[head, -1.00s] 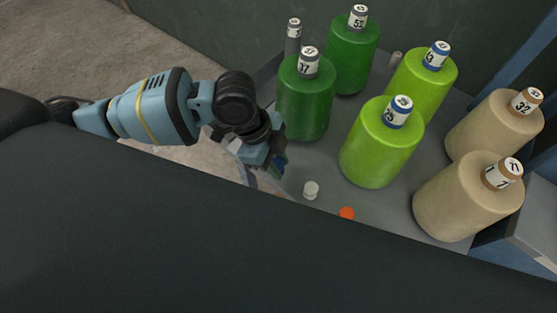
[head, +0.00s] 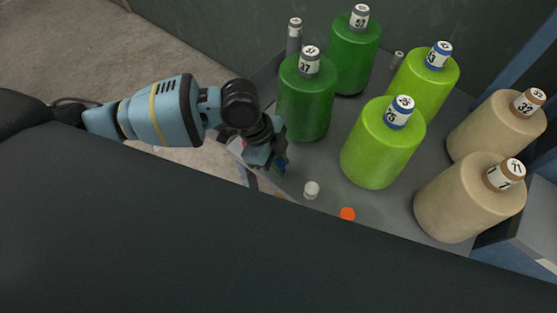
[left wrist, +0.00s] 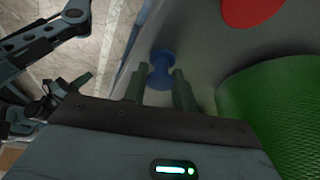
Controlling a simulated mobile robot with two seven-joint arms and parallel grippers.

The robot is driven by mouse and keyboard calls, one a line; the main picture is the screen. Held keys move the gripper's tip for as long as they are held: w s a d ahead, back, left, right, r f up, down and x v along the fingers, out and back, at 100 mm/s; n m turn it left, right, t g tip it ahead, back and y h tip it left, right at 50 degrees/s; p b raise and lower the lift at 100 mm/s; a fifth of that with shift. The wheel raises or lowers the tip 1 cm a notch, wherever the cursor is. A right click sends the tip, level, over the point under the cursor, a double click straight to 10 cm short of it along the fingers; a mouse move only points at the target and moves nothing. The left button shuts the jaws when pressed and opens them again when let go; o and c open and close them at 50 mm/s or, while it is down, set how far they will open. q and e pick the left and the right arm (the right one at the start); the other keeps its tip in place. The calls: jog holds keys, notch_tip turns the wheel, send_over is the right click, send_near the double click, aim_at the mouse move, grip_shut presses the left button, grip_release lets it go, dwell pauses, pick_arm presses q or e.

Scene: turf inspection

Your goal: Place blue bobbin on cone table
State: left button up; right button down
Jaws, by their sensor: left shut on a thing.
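The blue bobbin (left wrist: 162,68) shows in the left wrist view between the two fingertips of my left gripper (left wrist: 160,84), which is shut on it. In the head view, my left gripper (head: 280,161) is at the left edge of the grey cone table (head: 325,168). Only a small blue patch of the bobbin (head: 282,169) shows there, and the gripper hides the rest. In the left wrist view the bobbin appears over the grey table surface (left wrist: 205,45); I cannot tell whether it touches it.
Dark green cones (head: 305,105), light green cones (head: 382,150) and beige cones (head: 465,205) stand on the table. A small white peg (head: 312,190) and an orange disc (head: 347,214) are near its front edge. Some bare surface lies between the gripper and the cones.

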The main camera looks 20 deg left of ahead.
pick_arm(q)
jog(key=shift+f, duration=0.2)
jog(key=o, duration=0.9)
jog(key=shift+o, duration=0.2)
jog(key=shift+r, duration=0.15)
jog(key=v, duration=1.2)
jog(key=shift+p, duration=0.45)
jog(key=shift+r, duration=0.1)
